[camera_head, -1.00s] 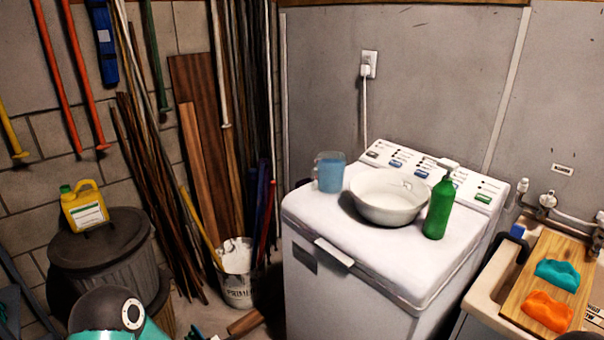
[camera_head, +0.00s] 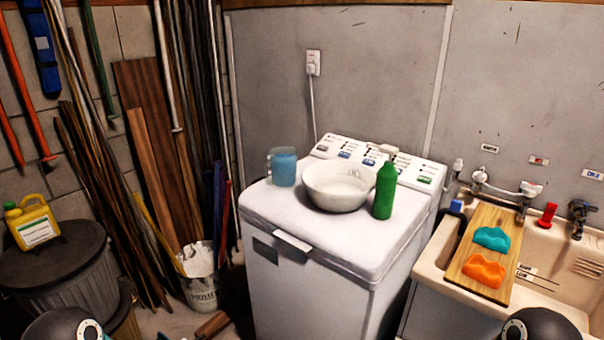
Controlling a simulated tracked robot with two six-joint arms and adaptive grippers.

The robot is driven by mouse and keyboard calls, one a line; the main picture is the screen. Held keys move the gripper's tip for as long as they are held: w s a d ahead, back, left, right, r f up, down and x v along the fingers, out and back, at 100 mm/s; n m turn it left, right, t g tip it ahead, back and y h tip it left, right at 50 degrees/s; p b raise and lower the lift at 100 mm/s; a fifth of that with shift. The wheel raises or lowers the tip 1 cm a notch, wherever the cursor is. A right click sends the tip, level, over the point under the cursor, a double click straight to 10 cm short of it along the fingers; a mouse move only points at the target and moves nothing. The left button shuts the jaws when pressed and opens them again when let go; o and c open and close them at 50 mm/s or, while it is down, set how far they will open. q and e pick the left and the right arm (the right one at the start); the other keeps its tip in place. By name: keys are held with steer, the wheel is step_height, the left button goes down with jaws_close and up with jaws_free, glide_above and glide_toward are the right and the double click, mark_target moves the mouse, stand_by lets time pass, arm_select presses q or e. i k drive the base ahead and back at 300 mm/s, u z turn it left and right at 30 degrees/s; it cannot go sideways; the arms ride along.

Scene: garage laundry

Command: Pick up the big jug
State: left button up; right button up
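Two things here could be called a jug. A yellow jug (camera_head: 32,223) with a green cap, a handle and a white label stands on the lid of a dark bin at the left. A blue jug (camera_head: 284,168) with a pale handle on its left side stands on the white washing machine, left of a white bowl (camera_head: 337,188). Nothing is touching either jug apart from what it stands on. Only dark rounded parts of my arms show at the bottom edge. Both my grippers are out of view.
A green bottle (camera_head: 384,192) stands right of the bowl on the washing machine (camera_head: 320,250). At the right, a board (camera_head: 493,218) with teal and orange cloths lies across a sink (camera_head: 556,262). A paint bucket (camera_head: 200,285) and leaning planks stand between bin and machine.

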mark_target(282, 162)
steer(key=k, duration=0.7)
steer(key=u, duration=0.3)
steer(key=i, duration=1.55)
steer(key=u, duration=0.7)
